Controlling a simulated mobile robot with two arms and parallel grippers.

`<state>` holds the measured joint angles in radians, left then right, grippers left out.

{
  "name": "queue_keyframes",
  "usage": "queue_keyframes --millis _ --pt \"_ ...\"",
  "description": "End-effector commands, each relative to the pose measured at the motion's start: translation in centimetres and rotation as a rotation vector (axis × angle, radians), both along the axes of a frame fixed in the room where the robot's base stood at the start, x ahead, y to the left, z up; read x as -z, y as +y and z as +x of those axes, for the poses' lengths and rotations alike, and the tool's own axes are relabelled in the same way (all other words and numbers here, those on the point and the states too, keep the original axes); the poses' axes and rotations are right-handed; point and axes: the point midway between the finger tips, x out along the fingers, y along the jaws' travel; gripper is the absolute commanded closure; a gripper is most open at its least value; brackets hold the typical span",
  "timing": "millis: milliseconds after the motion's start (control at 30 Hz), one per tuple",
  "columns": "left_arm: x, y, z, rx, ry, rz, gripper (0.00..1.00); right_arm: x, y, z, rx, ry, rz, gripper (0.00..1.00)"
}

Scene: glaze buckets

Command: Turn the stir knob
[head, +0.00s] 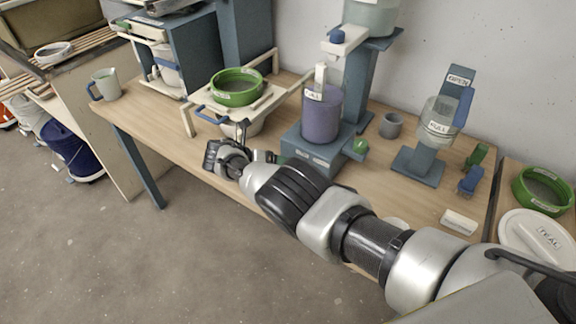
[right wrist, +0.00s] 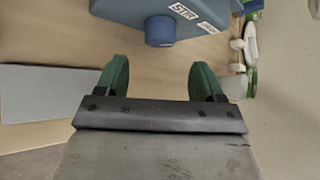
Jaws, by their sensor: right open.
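The stir knob (right wrist: 159,31) is a short blue cylinder on the face of the blue-grey base (right wrist: 125,10), beside a label reading STIR (right wrist: 184,11). In the head view the base (head: 316,151) stands on the bench with a purple container (head: 320,112) on it; my right arm covers part of it, and I cannot make out the knob there. My right gripper (right wrist: 160,76) is open and empty. Its green fingers point at the base, and the knob lies ahead of the gap between them, apart from both. My left gripper is not in view.
A cream stand with a green sieve (head: 237,88) is left of the base. A green knob (head: 360,146) is on the base's right. The floor in front is clear.

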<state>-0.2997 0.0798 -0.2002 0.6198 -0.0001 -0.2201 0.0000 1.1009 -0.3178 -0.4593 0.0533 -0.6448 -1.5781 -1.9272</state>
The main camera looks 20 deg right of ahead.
Motion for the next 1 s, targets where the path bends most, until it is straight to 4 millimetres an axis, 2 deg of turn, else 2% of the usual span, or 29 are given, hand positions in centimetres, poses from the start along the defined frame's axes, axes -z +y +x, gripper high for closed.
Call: queue_keyframes --millis 100,300,867,1000 --pt "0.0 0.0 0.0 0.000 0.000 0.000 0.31 -1.2 1.9 -0.2 -0.001 -0.001 0.000 0.31" --pt "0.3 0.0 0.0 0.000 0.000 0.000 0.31 -2.3 3.6 -0.3 0.000 -0.001 -0.001 0.31" --pt "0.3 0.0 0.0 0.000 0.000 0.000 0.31 -2.4 3.8 -0.3 0.000 0.000 0.000 0.32" --pt "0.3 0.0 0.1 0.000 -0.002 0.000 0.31 -0.9 4.1 -0.8 0.027 -0.008 0.067 0.32"
